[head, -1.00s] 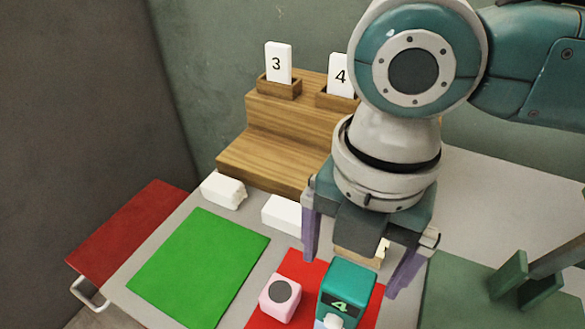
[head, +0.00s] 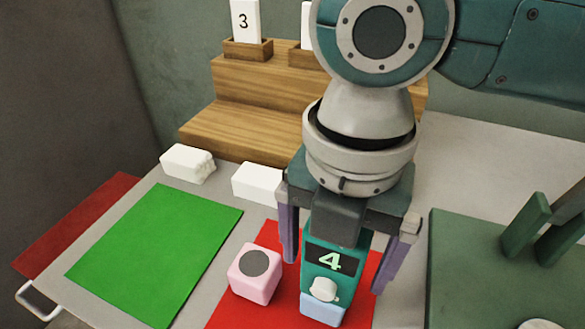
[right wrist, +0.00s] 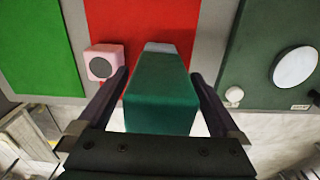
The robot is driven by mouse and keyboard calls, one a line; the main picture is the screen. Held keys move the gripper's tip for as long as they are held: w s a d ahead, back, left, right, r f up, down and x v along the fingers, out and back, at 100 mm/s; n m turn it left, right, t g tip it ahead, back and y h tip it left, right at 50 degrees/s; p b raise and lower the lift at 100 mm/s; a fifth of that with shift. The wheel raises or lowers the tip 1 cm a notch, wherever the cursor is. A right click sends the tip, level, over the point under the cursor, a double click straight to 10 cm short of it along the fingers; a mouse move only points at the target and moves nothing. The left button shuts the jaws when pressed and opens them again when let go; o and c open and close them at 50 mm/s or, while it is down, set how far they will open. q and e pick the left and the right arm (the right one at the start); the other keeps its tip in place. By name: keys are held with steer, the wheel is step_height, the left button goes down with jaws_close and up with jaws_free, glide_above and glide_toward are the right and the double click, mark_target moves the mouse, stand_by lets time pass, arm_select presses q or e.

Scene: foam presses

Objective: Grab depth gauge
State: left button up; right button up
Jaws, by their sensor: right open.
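The depth gauge appears to be the teal block with a lit "4" display (head: 331,260), a white knob and a pale blue foot, standing on the red mat (head: 232,314). My right gripper (head: 335,276) is open and points down, with one purple finger on each side of the gauge. In the right wrist view the gauge's teal body (right wrist: 158,95) lies between the two open fingers (right wrist: 159,74), with narrow gaps visible on both sides. The palm hides part of the gauge's upper end. My left gripper is not in view.
A pink block with a dark disc (head: 255,272) stands just left of the gauge. White blocks (head: 187,163) (head: 258,182) lie behind, before a wooden stepped stand (head: 230,130) with number cards. A green mat (head: 155,250) is left; a dark green fixture (head: 540,228) is right.

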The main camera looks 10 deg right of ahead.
jaws_close()
stand_by(0.9)
